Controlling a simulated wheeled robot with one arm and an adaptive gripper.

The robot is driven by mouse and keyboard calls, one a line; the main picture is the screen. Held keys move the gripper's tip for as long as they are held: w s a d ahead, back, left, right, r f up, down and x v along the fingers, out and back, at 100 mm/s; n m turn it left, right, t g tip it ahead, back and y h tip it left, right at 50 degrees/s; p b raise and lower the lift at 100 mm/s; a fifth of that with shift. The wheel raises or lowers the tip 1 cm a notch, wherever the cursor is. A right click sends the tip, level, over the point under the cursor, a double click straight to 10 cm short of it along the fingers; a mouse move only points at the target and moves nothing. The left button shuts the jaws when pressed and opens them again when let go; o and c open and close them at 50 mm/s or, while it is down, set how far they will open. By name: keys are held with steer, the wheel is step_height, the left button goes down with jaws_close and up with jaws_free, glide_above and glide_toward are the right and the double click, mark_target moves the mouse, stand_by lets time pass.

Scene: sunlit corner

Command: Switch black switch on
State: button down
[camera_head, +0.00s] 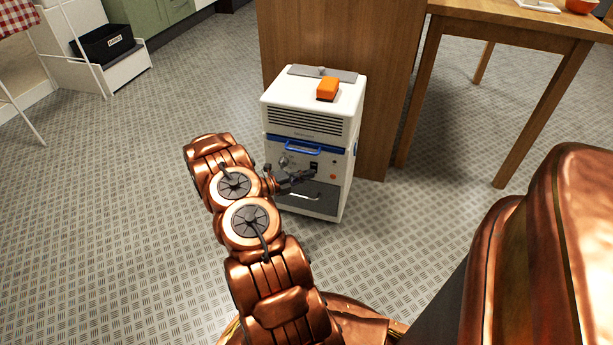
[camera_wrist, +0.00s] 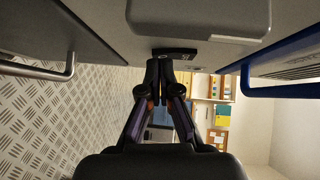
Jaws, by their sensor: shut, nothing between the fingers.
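The black switch (camera_head: 314,164) sits on the grey front panel of a white cabinet-like appliance (camera_head: 312,110). In the wrist view the switch (camera_wrist: 176,51) is a small dark plate with a light mark, just beyond the fingertips. My gripper (camera_head: 313,173) is shut and empty, its tips at or very close to the lower part of the switch. In the wrist view the closed fingers (camera_wrist: 166,59) overlap part of the switch, so I cannot tell whether they touch it or which way it is tipped.
A blue handle (camera_head: 303,150) crosses the front above the panel, and a metal handle (camera_head: 305,196) is on the drawer below. An orange block (camera_head: 327,89) lies on top. A wooden panel (camera_head: 385,90) and table (camera_head: 520,18) stand behind.

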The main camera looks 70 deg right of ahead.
steer(key=shift+d, duration=0.2)
steer(key=shift+a, duration=0.15)
steer(key=w+a+f+p, duration=0.1)
steer(key=w+a+p, duration=0.3)
steer(key=a, duration=0.7)
steer(key=shift+w+a+f, duration=0.2)
steer(key=shift+w+a, duration=0.05)
steer(key=shift+w, duration=0.7)
